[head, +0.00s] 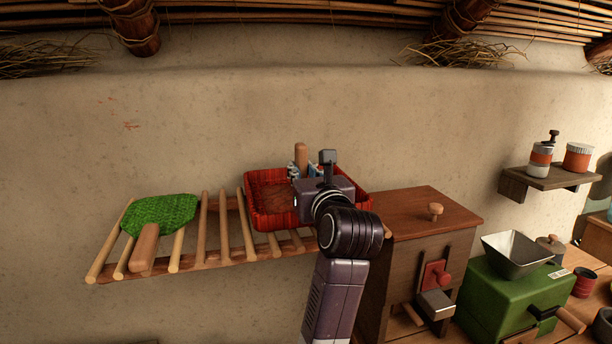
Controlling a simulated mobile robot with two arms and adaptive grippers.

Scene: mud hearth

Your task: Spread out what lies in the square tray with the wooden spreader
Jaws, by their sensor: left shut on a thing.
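The square tray (254,214) is a red woven one with low walls, lying on a slatted wooden rack against the wall. A brown layer (272,193) lies inside it; my left gripper and arm hide its right part. My left gripper (299,172) is over the tray, shut on the wooden spreader (301,154). Only the spreader's upright, light brown handle top shows above the fingers. Its lower end is hidden, so I cannot tell whether it touches the layer. My right gripper is not in view.
A green woven fan (166,211) with a wooden handle lies on the rack (200,255) left of the tray. Right of the rack stand a wooden cabinet (425,212) and a green grinder (508,300).

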